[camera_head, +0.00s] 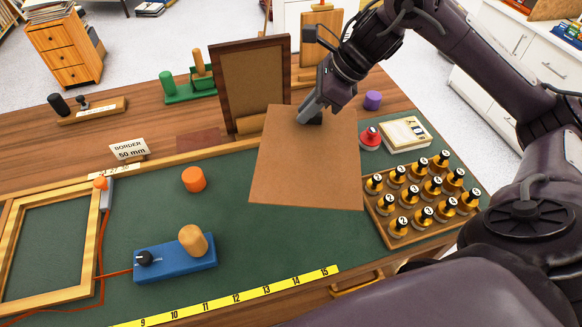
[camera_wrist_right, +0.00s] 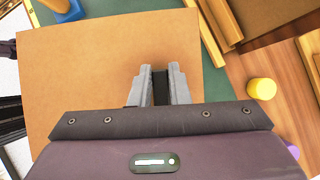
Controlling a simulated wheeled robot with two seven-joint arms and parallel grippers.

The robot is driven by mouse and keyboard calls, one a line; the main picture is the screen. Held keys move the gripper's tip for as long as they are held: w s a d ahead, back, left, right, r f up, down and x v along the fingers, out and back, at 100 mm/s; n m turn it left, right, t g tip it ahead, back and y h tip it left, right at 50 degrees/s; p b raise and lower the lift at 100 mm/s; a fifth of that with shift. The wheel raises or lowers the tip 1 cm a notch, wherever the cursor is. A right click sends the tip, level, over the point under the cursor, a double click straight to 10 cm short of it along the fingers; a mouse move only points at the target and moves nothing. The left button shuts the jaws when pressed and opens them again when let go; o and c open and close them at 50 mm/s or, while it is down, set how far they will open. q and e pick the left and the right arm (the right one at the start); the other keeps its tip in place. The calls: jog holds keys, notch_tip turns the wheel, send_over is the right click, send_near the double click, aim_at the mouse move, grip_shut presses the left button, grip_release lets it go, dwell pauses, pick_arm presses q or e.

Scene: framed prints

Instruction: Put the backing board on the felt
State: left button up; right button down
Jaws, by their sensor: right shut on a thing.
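The backing board is a thin brown sheet (camera_head: 305,165) held above the right part of the green felt (camera_head: 235,235). My right gripper (camera_head: 313,115) is shut on the board near its far edge. In the right wrist view the board (camera_wrist_right: 80,80) spreads out below the gripper (camera_wrist_right: 160,85), whose two fingers close around a dark piece on it. Whether the board's near edge touches the felt cannot be told. My left gripper is not in view.
A wooden rack of several numbered knobs (camera_head: 425,195) stands right of the board. A red-topped piece (camera_head: 370,137) and a white stack (camera_head: 405,133) sit behind it. A dark upright frame (camera_head: 250,85), an orange cylinder (camera_head: 194,179), a blue box (camera_head: 175,259) and a pale frame (camera_head: 48,245) are nearby.

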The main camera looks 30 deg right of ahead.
aim_at(306, 132)
notch_tip(306, 132, down, 7)
jog(key=shift+w+r+b, duration=0.15)
jog(key=shift+b, duration=0.6)
notch_tip(306, 132, down, 6)
jog(key=shift+f+p, duration=0.25)
jog(key=shift+p, duration=0.15)
notch_tip(306, 132, down, 5)
jog(key=shift+r+p, duration=0.1)
jog(key=shift+p, duration=0.2)
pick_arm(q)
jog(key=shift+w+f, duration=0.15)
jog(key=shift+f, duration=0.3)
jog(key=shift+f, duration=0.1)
pick_arm(e)
jog(key=shift+f, duration=0.25)
jog(key=c, duration=1.4)
grip_release()
jog(key=shift+r, duration=0.1)
jog(key=shift+o, duration=0.2)
